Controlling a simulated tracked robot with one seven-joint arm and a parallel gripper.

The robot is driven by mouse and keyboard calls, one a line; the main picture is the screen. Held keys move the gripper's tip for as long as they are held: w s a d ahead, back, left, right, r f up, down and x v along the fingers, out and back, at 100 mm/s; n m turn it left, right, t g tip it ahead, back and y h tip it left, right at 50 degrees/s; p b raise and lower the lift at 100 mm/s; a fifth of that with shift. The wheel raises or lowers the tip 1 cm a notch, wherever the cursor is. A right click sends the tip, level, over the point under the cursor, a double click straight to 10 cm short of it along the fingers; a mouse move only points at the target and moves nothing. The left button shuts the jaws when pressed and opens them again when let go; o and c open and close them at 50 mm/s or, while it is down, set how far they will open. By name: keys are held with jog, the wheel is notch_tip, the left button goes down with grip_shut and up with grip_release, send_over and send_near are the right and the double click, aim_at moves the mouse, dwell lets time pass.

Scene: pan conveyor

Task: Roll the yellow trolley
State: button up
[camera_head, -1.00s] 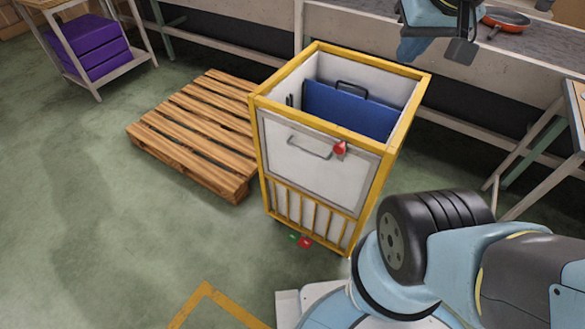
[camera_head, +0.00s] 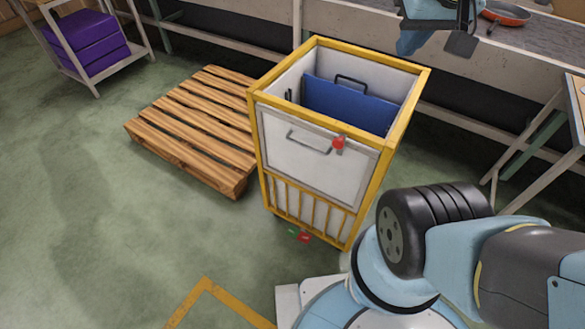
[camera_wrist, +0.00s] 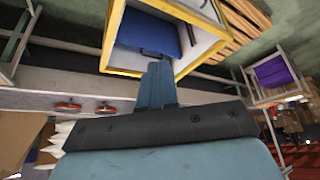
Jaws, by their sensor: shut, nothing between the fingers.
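The yellow trolley (camera_head: 313,166) stands upright on the floor in the middle of the head view. It is a tall open-topped box with a yellow frame, pale panels and a front handle (camera_head: 308,143). A red knob (camera_head: 338,142) sits on its front, and red and green pedals (camera_head: 303,237) are low at its base. A blue case (camera_head: 348,107) with a dark handle stands inside. My gripper (camera_head: 435,38) is beyond the trolley's right rear corner, above the conveyor side, cut by the top edge. In the wrist view my gripper (camera_wrist: 157,85) is shut and empty, with the trolley (camera_wrist: 204,45) ahead.
A wooden pallet (camera_head: 199,134) lies close left of the trolley. The conveyor (camera_head: 534,55) runs behind, with a red pan (camera_head: 507,13) on it. A rack with purple boxes (camera_head: 90,42) is at the back left. Green floor (camera_head: 100,220) is free at left; yellow lines mark the front.

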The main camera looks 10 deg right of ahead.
jog(key=shift+o, duration=1.4)
jog(key=shift+w, duration=0.25)
jog(key=o, duration=0.7)
jog(key=w+a+f+n+g, duration=0.1)
jog(key=w+a+f+n, duration=0.1)
jog(key=w, duration=0.3)
jog(key=w+a+f+n+g, duration=0.1)
jog(key=w+a+f+n, duration=0.1)
jog(key=w, duration=0.3)
jog(key=shift+w+f+n+g, duration=0.3)
jog(key=shift+n, duration=0.1)
jog(key=n+g, duration=0.3)
jog(key=n, duration=0.3)
send_over(310, 112)
notch_tip(310, 112, down, 13)
notch_tip(310, 112, down, 13)
jog(key=shift+f, duration=0.1)
grip_shut()
